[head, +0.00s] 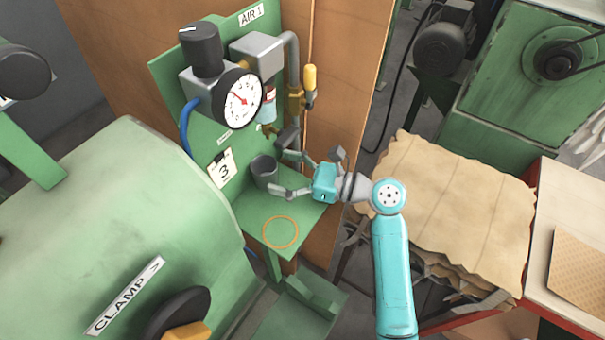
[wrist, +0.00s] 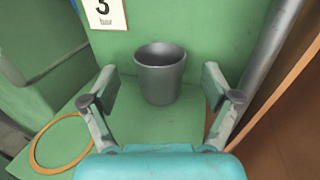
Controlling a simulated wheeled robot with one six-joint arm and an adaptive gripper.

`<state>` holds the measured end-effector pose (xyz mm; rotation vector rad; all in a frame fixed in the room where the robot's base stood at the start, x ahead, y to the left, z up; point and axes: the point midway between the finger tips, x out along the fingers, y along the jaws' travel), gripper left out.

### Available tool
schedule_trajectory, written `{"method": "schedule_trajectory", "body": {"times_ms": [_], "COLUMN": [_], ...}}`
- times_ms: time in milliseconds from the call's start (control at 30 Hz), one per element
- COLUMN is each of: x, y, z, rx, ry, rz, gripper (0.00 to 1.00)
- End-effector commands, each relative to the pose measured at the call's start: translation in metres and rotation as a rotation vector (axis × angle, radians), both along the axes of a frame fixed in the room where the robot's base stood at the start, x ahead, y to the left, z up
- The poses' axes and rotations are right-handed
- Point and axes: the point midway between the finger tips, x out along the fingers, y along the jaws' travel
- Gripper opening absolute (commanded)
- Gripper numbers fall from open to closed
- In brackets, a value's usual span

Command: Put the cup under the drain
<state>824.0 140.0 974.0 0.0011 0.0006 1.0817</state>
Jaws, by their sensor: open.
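A dark grey, open-topped cup (head: 264,172) stands upright on the green shelf (head: 250,212), close to the back panel. In the wrist view the cup (wrist: 160,78) is straight ahead, between the lines of the two fingers. My gripper (head: 284,165) is open, with one finger on each side of the cup's front; I cannot tell whether either touches it. It also shows in the wrist view (wrist: 160,85), with nothing held. A filter bowl (head: 269,107) with a brass fitting below it, apparently the drain, is on the panel above the cup.
An orange ring (head: 281,232) lies on the shelf in front of the cup. A pressure gauge (head: 241,98), a grey pipe (head: 293,60) and a yellow-handled valve (head: 309,82) are above. A brown partition (head: 345,90) stands to the right.

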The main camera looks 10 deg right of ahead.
Motion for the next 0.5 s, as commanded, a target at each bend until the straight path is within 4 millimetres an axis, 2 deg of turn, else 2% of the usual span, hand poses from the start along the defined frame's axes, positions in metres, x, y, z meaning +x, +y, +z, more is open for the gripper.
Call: {"method": "schedule_trajectory", "body": {"times_ms": [200, 500], "x": [0.011, 0.015], "y": [0.022, 0.028], "z": [0.0, 0.0], "rx": [0.0, 0.0], "ry": [-0.001, -0.001], "rz": [0.001, -0.001], "gripper": [0.88, 0.88]}}
